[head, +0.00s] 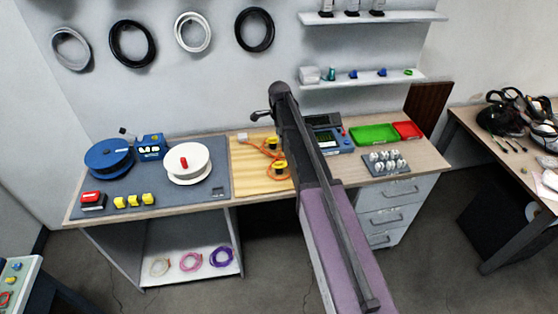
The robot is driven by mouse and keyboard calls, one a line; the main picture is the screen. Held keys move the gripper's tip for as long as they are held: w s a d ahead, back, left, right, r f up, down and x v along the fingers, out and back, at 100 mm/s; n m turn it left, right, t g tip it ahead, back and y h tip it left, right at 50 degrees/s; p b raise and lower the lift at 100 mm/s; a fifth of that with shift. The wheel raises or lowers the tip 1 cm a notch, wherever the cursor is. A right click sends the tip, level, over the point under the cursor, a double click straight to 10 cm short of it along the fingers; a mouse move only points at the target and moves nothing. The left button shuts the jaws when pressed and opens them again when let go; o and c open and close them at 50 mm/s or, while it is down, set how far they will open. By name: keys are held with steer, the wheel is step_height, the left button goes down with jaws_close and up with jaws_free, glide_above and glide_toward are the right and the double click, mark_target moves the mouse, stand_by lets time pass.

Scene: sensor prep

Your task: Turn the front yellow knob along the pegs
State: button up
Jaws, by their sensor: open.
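The front yellow knob (279,164) sits on a light wooden board (246,178) on the workbench, close to my arm. A second yellow knob (272,142) stands behind it. Both have dark parts, and their exact angle is too small to read. An orange cable (256,150) runs around and between them, from a white connector (242,137) at the back left. Pegs cannot be told apart at this size. My gripper (259,115) shows small and dark at the arm's far end, above and behind the knobs. It is open, holds nothing visible, and is apart from both knobs.
My arm covers the board's right side. Right are a blue device (328,138), a green tray (374,134) and a red tray (407,131).

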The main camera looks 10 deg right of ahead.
mark_target(279, 162)
steer(key=shift+f, duration=0.2)
step_height(279, 162, down, 14)
steer(key=b, duration=1.3)
steer(key=shift+r+b, duration=0.25)
steer(key=shift+b, duration=0.15)
jaws_close()
